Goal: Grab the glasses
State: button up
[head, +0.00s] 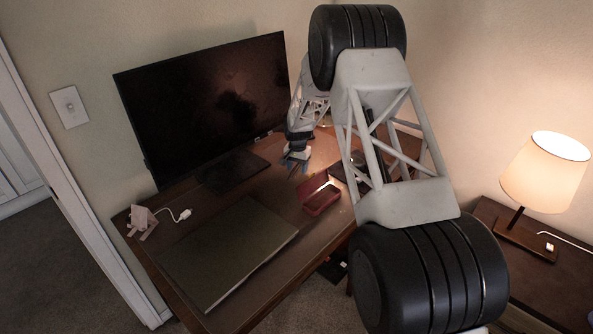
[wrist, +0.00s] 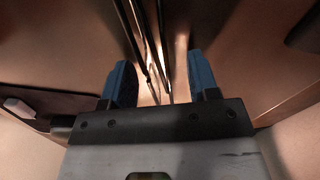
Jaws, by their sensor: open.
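My gripper (head: 297,163) is over the back right part of the desk, to the right of the monitor's foot. In the wrist view my gripper (wrist: 160,65) is open, with its two blue fingers wide apart. Thin dark bars, which look like the temples of the glasses (wrist: 136,35), run from the top of the wrist view down into the gap between the fingers. The gripper is not closed on them, and I cannot tell whether either finger touches them. The lenses are not clearly visible. I cannot make out the glasses in the head view.
A monitor (head: 205,105) stands at the back left. A red open case (head: 319,196) lies just in front of my gripper. A pinkish object (head: 143,220) is at the left edge. A lit lamp (head: 546,170) stands on a side table.

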aim_at(298, 165)
jog(key=c, duration=1)
jog(key=shift+r, duration=0.15)
jog(key=shift+r, duration=4.9)
jog(key=shift+d, duration=0.1)
